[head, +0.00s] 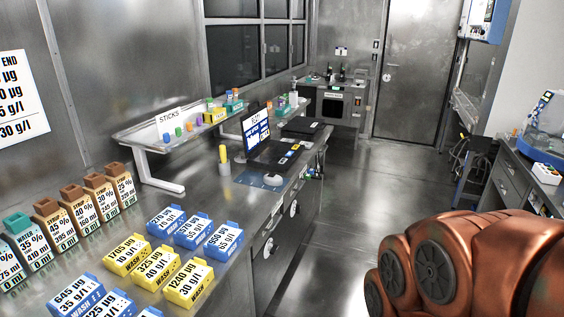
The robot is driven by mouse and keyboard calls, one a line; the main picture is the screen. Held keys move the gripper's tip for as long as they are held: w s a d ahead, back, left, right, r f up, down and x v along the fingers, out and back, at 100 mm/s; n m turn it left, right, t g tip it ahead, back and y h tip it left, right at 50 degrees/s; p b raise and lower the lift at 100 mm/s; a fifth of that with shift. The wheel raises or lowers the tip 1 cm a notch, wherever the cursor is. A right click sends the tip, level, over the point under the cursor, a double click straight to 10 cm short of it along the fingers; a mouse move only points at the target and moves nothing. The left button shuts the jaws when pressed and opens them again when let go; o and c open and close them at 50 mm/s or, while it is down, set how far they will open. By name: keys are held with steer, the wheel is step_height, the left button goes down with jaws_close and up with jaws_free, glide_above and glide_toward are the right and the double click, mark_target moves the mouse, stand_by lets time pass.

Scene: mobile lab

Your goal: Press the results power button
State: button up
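No button marked as a results power button can be made out in the head view. A screen with a blue-and-white display (257,134) stands on the left bench, with small yellow and dark items in front of it; its labels are too small to read surely. A white-and-blue wall unit (483,18) hangs at the upper right, and a blue device (546,143) sits on the right bench; any buttons on them are too small to tell. My copper-coloured arm fills the lower right. My gripper is out of view.
The left steel bench (230,215) carries yellow and blue labelled boxes, a row of brown and teal cartons (75,205), and a raised shelf with a STICKS sign (169,120). The floor aisle (360,185) is clear up to the closed door (408,70).

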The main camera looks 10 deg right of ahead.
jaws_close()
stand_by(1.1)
